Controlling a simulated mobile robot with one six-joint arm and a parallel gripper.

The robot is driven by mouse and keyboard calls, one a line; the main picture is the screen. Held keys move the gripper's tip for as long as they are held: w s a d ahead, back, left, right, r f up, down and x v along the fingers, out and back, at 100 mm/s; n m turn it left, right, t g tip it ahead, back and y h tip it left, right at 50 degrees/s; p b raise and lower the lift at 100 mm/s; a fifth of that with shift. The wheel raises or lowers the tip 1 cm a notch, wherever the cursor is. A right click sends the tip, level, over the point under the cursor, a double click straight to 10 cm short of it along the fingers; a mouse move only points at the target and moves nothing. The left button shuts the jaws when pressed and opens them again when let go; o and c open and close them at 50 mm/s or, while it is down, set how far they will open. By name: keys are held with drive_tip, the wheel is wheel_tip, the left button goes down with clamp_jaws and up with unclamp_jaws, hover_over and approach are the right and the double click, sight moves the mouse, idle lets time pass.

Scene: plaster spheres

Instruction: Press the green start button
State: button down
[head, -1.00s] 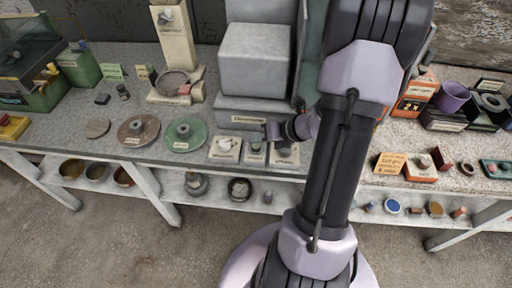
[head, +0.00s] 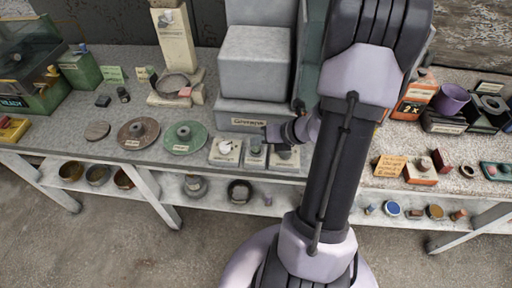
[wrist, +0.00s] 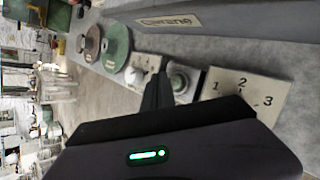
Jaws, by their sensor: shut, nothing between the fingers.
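Three small control boxes stand in a row on the grey bench in front of a grey machine (head: 256,62). The middle box (head: 254,161) carries a round, dull grey-green button (wrist: 181,80). In the wrist view this button is partly hidden by my fingers. The left box (head: 225,152) has a pale knob. The right box has a dial face (wrist: 247,92) marked 1, 2, 3. My gripper (head: 268,134) is shut and empty, just above and beside the middle box. In the wrist view its fingers (wrist: 158,88) point toward the button. I cannot tell if they touch it.
A green disc (head: 184,138) and a brown disc (head: 138,133) lie to the left of the boxes. The machine's labelled base rises directly behind them. My arm hides the bench to the right. An orange box (head: 421,171) stands further right.

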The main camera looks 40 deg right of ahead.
drive_tip(key=shift+f, duration=0.15)
idle(0.7)
drive_tip(key=shift+f+b, duration=0.3)
